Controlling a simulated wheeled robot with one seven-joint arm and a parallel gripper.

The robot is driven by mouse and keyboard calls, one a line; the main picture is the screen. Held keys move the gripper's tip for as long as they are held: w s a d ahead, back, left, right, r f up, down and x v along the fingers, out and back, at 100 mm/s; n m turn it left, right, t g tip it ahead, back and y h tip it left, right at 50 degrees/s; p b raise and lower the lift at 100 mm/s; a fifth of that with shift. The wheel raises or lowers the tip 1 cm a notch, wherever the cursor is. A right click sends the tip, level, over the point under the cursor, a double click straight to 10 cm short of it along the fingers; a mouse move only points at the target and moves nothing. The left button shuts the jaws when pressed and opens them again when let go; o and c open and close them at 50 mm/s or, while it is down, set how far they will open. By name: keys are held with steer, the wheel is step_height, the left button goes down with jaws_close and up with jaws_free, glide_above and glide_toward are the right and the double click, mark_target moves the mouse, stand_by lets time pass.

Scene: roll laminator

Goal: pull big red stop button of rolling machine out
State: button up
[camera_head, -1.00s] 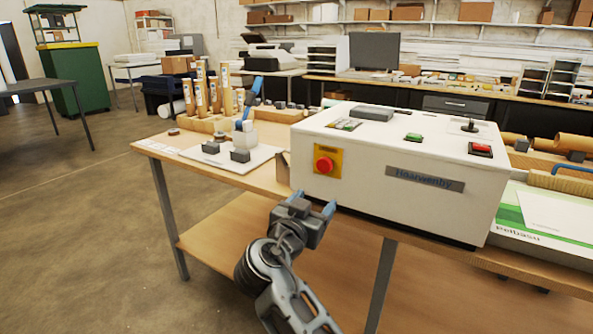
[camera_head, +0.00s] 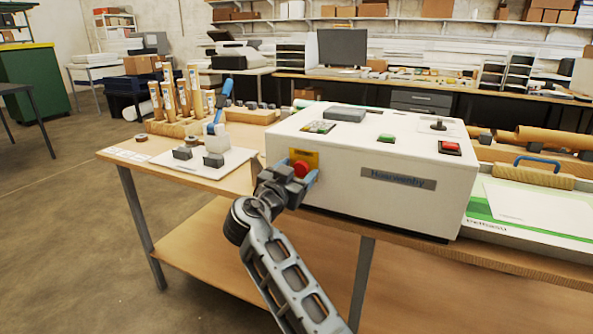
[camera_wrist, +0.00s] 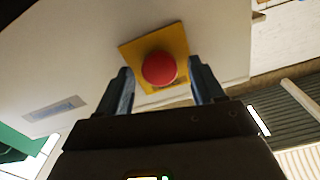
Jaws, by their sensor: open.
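The big red stop button (camera_head: 300,169) sits on a yellow plate (camera_head: 305,156) on the front face of the white rolling machine (camera_head: 340,181). In the wrist view the round red button (camera_wrist: 159,69) shows between my two blue fingers, on its yellow plate (camera_wrist: 173,39). My gripper (camera_head: 291,174) is open, in front of the button, with one finger on each side. I cannot tell whether the fingertips touch the button or the plate. In the head view my gripper hides the lower part of the button and plate.
The machine stands on a wooden table (camera_head: 135,160). A white board (camera_head: 232,163) with dark blocks lies to its left. A green-and-white pack (camera_head: 530,207) lies to its right. A smaller red button (camera_head: 450,147) and a green button (camera_head: 386,138) are on the machine's top.

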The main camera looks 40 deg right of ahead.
steer(key=shift+c, duration=0.5)
jaws_close()
